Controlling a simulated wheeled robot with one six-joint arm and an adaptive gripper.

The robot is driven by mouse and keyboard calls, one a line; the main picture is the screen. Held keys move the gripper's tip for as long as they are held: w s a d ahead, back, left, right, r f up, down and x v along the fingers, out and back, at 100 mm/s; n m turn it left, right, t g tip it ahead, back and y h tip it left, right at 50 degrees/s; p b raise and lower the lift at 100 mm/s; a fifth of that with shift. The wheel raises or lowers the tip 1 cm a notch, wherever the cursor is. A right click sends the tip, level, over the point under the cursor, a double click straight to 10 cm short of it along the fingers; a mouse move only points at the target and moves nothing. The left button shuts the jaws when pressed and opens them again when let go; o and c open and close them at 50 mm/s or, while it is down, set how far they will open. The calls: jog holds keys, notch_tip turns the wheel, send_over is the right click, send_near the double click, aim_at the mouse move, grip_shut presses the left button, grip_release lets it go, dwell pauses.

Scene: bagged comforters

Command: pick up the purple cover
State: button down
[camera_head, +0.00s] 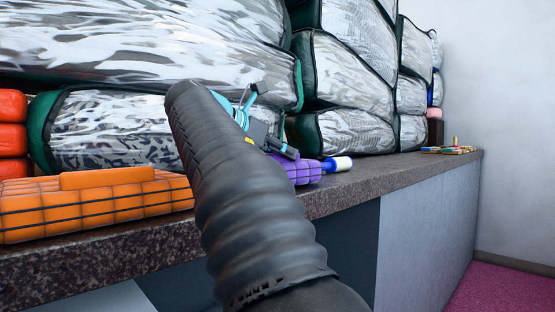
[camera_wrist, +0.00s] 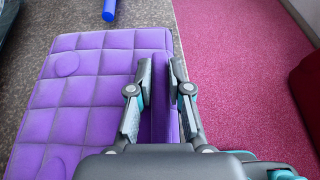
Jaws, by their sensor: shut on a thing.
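The purple cover (camera_wrist: 85,85), a quilted pad with square cells, lies at the counter's front edge in the wrist view. In the head view only its right end (camera_head: 302,170) shows; my arm hides the rest. My gripper (camera_wrist: 161,88) is shut on the raised purple edge strip at the cover's right side, one finger on each side of it. In the head view my gripper (camera_head: 268,135) is mostly behind my arm. I cannot tell whether the cover is clear of the counter.
The speckled counter (camera_head: 400,170) holds bagged comforters (camera_head: 345,75) stacked behind. An orange quilted pad (camera_head: 95,208) lies to the left, beside red rolls (camera_head: 12,137). A blue and white cylinder (camera_head: 338,163) lies just right of the cover. Pink carpet (camera_wrist: 235,70) lies below the counter.

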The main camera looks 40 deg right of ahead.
notch_tip(320, 180, up, 8)
jog(key=shift+w+r, duration=0.1)
jog(key=shift+r, duration=0.5)
